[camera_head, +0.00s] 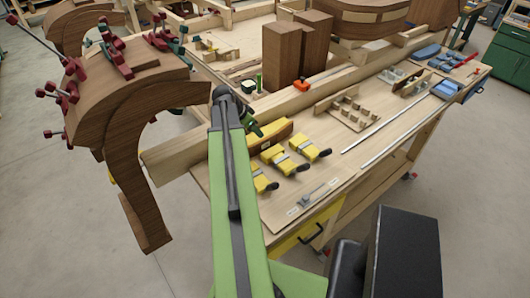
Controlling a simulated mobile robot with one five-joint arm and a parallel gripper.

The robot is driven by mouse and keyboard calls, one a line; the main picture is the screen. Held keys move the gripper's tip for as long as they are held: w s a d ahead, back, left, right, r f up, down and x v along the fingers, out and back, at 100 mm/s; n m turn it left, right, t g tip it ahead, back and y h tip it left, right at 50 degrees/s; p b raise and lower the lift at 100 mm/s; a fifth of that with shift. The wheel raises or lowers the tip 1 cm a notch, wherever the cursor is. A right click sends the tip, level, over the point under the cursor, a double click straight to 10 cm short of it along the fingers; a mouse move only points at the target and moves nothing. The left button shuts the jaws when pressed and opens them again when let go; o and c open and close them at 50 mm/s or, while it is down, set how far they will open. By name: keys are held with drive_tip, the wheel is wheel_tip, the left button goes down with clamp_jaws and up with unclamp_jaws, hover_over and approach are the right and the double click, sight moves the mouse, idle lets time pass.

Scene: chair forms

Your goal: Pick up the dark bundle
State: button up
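A pair of upright dark brown wooden blocks (292,55) stands close together on the bench, back of centre. They are the nearest match to a dark bundle, but I cannot tell for sure that they are it. A large curved dark wood form (135,130) with red clamps stands at the left and is another dark piece. My green and grey arm reaches up from the bottom centre to a dark joint in front of the bench edge. I cannot make out my gripper's fingers, and nothing shows as held.
Blue tools (446,90) lie at the far right. Grey floor (470,200) is open at right.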

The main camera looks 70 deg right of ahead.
sight(264, 140)
drive_tip(key=b+x, duration=0.2)
drive_tip(key=x, duration=0.2)
drive_tip(key=shift+w+a, duration=0.1)
drive_tip(key=b+x, duration=0.4)
drive_tip(key=x, duration=0.1)
drive_tip(key=shift+f+b, duration=0.2)
drive_tip(key=shift+b, duration=0.1)
drive_tip(key=shift+r, duration=0.2)
drive_tip(key=shift+f, duration=0.15)
clamp_jaws()
idle(0.9)
